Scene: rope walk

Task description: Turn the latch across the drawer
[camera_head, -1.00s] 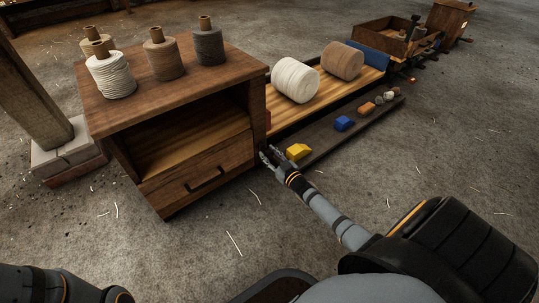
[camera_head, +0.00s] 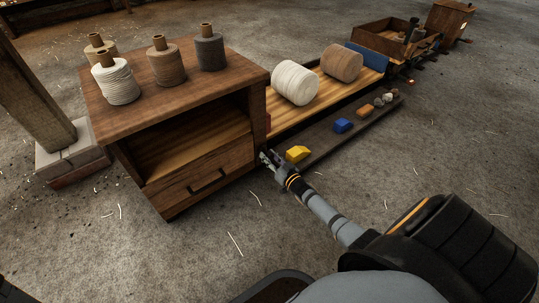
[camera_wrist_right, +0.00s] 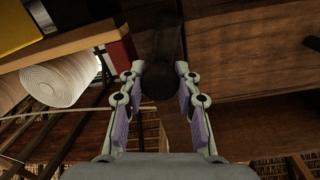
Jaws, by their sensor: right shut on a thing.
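The drawer (camera_head: 208,181) with a dark bar handle (camera_head: 207,182) is closed in the lower part of the wooden cabinet (camera_head: 256,116). My right gripper (camera_head: 266,158) is at the right edge of the cabinet front, beside the drawer. In the right wrist view my right gripper (camera_wrist_right: 160,85) is shut on a dark latch with a rounded end (camera_wrist_right: 161,70), which lies between its two fingers. In the head view the latch is mostly hidden by the gripper. My left gripper is not in view.
Several thread spools (camera_head: 166,62) stand on the cabinet top. To the right, a bench bears a white roll (camera_head: 296,82) and a brown roll (camera_head: 342,62). A low shelf with a yellow block (camera_head: 298,154) and a blue block (camera_head: 343,125) runs close beside my right gripper.

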